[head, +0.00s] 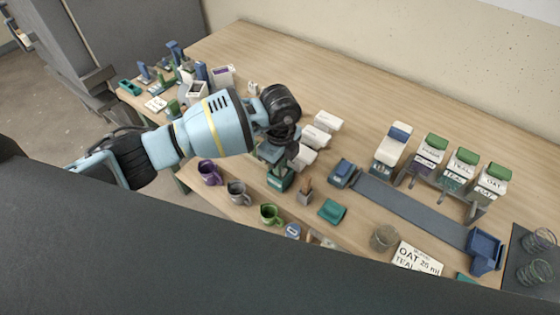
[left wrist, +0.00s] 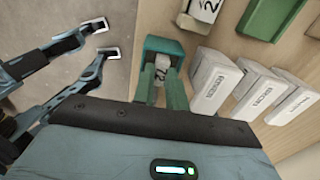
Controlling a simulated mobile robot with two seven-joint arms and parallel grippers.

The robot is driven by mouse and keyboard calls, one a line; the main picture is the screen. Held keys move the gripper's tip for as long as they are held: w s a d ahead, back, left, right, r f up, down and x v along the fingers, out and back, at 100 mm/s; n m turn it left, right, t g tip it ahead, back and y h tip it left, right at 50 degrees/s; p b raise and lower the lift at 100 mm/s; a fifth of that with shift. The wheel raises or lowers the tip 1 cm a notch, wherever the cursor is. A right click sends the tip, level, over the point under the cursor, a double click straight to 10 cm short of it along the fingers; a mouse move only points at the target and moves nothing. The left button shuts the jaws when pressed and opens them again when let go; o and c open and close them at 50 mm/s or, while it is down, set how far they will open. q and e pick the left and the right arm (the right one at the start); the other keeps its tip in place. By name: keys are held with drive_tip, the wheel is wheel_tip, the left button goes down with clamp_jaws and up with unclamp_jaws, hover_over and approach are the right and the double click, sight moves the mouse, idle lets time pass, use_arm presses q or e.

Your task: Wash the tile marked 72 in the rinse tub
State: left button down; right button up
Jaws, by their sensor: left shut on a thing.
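My left gripper (head: 287,158) is over the table's near side, above a teal tub (head: 280,183). In the left wrist view, two green arms, seemingly tongs (left wrist: 176,88), run from under my wrist into the teal tub (left wrist: 175,45). A small pale piece with dark marks, perhaps the tile (left wrist: 161,68), shows between their ends; its number is not readable. The left jaws themselves are hidden there. My right gripper (left wrist: 101,38) is open and empty at the left of the wrist view. I cannot tell which vessel is the rinse tub.
Three white blocks (head: 315,136) lie behind the teal tub. Purple, grey and green mugs (head: 238,193) line the near edge. A blue tray (head: 342,173) and a long grey strip (head: 410,207) are to the right. Labelled cartons (head: 462,168) stand behind. Bare table lies at the back.

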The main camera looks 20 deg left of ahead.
use_arm(q)
drive_tip(key=shift+r, duration=0.15)
drive_tip(key=shift+r, duration=0.2)
drive_tip(key=shift+f, duration=0.15)
drive_tip(key=shift+f, duration=0.2)
idle(0.3)
drive_tip(key=shift+r, duration=0.35)
